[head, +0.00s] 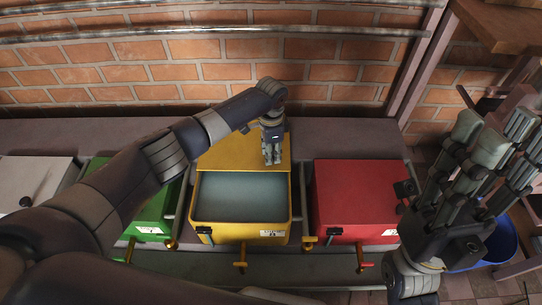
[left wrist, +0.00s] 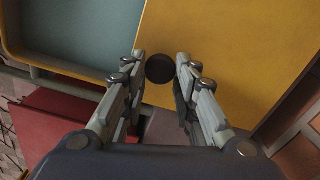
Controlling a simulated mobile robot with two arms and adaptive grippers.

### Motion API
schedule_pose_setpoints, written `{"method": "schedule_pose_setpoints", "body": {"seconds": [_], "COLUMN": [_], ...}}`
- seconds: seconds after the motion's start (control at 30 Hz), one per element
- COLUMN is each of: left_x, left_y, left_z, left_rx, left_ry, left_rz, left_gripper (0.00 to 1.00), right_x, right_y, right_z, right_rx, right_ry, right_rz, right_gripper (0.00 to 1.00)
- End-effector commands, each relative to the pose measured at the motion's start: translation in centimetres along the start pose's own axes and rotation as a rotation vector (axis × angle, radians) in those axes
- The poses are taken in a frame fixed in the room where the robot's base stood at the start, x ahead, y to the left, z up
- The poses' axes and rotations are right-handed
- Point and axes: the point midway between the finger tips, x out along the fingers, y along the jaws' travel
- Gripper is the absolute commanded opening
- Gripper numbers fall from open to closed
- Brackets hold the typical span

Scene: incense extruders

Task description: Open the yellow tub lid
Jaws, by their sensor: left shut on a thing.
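The yellow tub (head: 222,233) stands in the middle of the row in the head view, and its pale blue-grey inside shows at the front. Its yellow lid (head: 225,155) lies slid back toward the wall, over the rear part. My left gripper (head: 272,162) points down at the lid's right part. In the left wrist view its fingers are shut on the dark round lid knob (left wrist: 160,69), with the yellow lid (left wrist: 225,45) around it and the open tub at upper left. My right gripper (head: 488,135) is raised at the right, fingers apart and empty.
A closed red tub (head: 355,195) stands right of the yellow one, and a green tub (head: 152,213) stands left, partly behind my left arm. A white tub (head: 35,178) is at far left. A brick wall (head: 150,75) with metal pipes rises behind. A blue bin (head: 495,243) is at lower right.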

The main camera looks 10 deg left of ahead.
Motion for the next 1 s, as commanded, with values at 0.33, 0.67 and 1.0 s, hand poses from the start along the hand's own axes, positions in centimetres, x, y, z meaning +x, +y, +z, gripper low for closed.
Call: {"method": "schedule_pose_setpoints", "body": {"seconds": [0.33,0.67,1.0], "left_x": [-0.1,-0.1,-5.3], "left_y": [0.1,0.1,0.0], "left_z": [-0.1,0.0,-0.1], "left_rx": [0.003,0.001,0.003], "left_ry": [0.003,0.001,0.004], "left_rz": [0.001,0.001,-0.002], "left_gripper": [0.47,0.47,0.47], "right_x": [0.0,0.2,0.1], "right_y": [0.0,0.0,0.0], "right_z": [0.0,-0.1,-0.1], "right_rx": [0.000,-0.001,-0.001], "right_ry": [0.000,0.009,0.004], "right_rz": [0.000,-0.001,0.000], "right_gripper": [0.40,0.40,0.40]}}
